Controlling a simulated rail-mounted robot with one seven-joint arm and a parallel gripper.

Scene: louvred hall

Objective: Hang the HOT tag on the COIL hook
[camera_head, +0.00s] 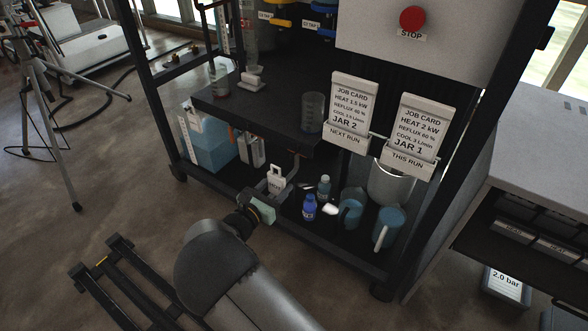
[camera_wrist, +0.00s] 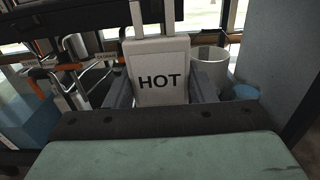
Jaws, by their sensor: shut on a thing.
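The HOT tag (camera_wrist: 160,75) is a white plate with black letters, held upright between the two grey fingers of my gripper (camera_wrist: 160,92) in the wrist view. Two pale uprights rise from its top and leave the frame. In the head view the tag (camera_head: 275,178) is small, in my gripper (camera_head: 268,190), just in front of the rack's dark shelf. A bent metal rod (camera_head: 291,170) shows right beside the tag. I cannot read which label says COIL.
White tags (camera_head: 250,150) hang below the shelf edge, left of my gripper. A blue container (camera_head: 209,147) stands further left. Blue bottles (camera_head: 309,207), blue jugs (camera_head: 350,208) and a metal pot (camera_head: 390,182) crowd the lower deck to the right. Two job cards (camera_head: 410,135) hang above.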

